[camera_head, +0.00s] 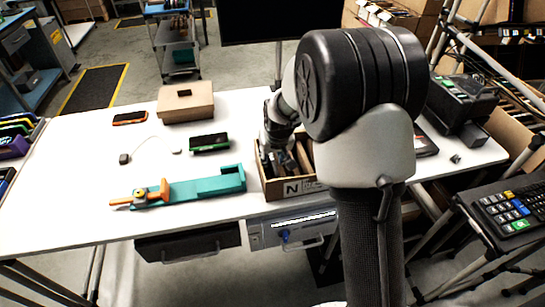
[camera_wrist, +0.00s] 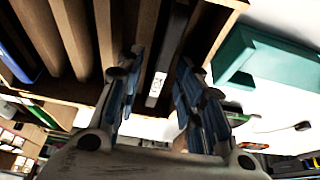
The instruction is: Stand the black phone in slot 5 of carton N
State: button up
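Carton N (camera_head: 291,188) is an open cardboard box on the white table, largely hidden by my arm in the head view. Its brown dividers (camera_wrist: 105,35) and near rim (camera_wrist: 85,92) show in the wrist view. The black phone (camera_wrist: 172,48), with a small white label on its end, stands between dividers in a slot near the carton's right side in the wrist view; I cannot read the slot number. My gripper (camera_wrist: 158,75) is open, its fingers apart on either side of the phone, with a gap visible at the left finger. In the head view its fingertips are hidden.
A teal fixture (camera_head: 205,189) with an orange clamp lies left of the carton. Green-edged (camera_head: 210,142) and orange-edged (camera_head: 130,118) phones and a brown box (camera_head: 185,102) lie farther back. A blue item (camera_wrist: 14,62) sits in another slot. The table's left part is mostly clear.

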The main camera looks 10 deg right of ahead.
jog(key=v, duration=1.1)
jog(key=shift+r, duration=0.2)
notch_tip(320, 180, up, 7)
jog(key=p, duration=0.5)
jog(key=shift+f, duration=0.15)
jog(key=s+r, duration=0.4)
jog(key=s, duration=0.4)
jog(key=s+r, duration=0.4)
jog(key=s, duration=0.5)
jog(key=s+f, duration=0.1)
jog(key=s, duration=1.3)
jog(key=shift+f, duration=0.2)
